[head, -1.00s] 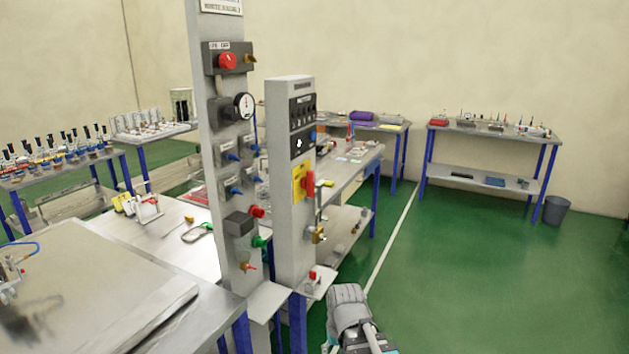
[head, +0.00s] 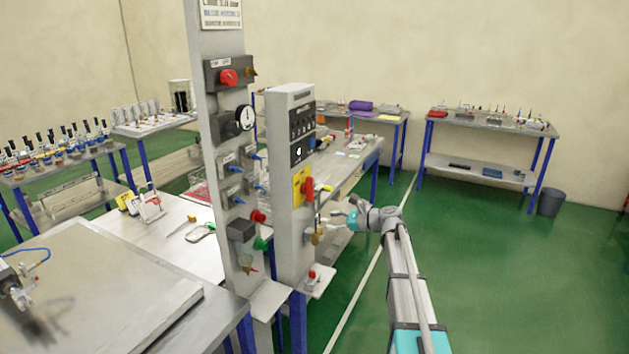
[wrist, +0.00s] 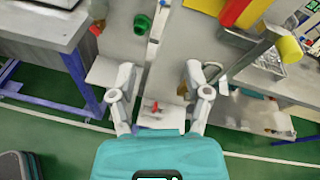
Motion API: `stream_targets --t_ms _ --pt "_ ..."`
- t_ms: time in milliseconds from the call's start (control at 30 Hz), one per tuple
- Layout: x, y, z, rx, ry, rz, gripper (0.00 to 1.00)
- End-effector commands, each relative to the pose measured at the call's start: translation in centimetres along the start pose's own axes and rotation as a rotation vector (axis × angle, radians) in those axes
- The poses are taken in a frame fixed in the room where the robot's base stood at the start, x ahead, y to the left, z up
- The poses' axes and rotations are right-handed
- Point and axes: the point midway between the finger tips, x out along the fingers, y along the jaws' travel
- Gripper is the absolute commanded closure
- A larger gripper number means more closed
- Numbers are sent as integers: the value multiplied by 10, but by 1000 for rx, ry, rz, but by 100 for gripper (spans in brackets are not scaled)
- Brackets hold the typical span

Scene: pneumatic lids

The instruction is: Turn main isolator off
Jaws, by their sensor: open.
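A red handle (head: 308,189) on a yellow plate (head: 299,190) is on the front of the right grey post; it looks like the isolator, but I cannot read its label. The red handle (wrist: 236,10) and yellow plate (wrist: 254,14) also show at the top of the wrist view. A brass piece (head: 317,235) hangs below it. My gripper (head: 346,212) is to the right of the post, a little lower than the handle and apart from it. In the wrist view my gripper (wrist: 160,76) has its fingers spread, with nothing held between them.
The left grey post (head: 206,115) carries a red knob (head: 229,77), a gauge (head: 245,118) and several blue-tipped valves. A green knob (wrist: 141,24) and a small red part (wrist: 154,107) on a ledge are near my fingers. Green floor (head: 480,270) is clear to the right.

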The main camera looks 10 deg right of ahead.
Motion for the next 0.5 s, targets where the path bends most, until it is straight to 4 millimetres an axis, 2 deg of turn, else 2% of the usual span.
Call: stream_targets --t_ms 33,100,200,333,500 --pt "-7 -26 8 65 -42 -31 37" --pt "-17 -47 16 151 -101 -68 37" --pt "-27 -69 24 241 -167 -101 37" --pt "-36 -83 29 305 -215 -121 37" --pt "-37 -86 30 323 -227 -126 37"
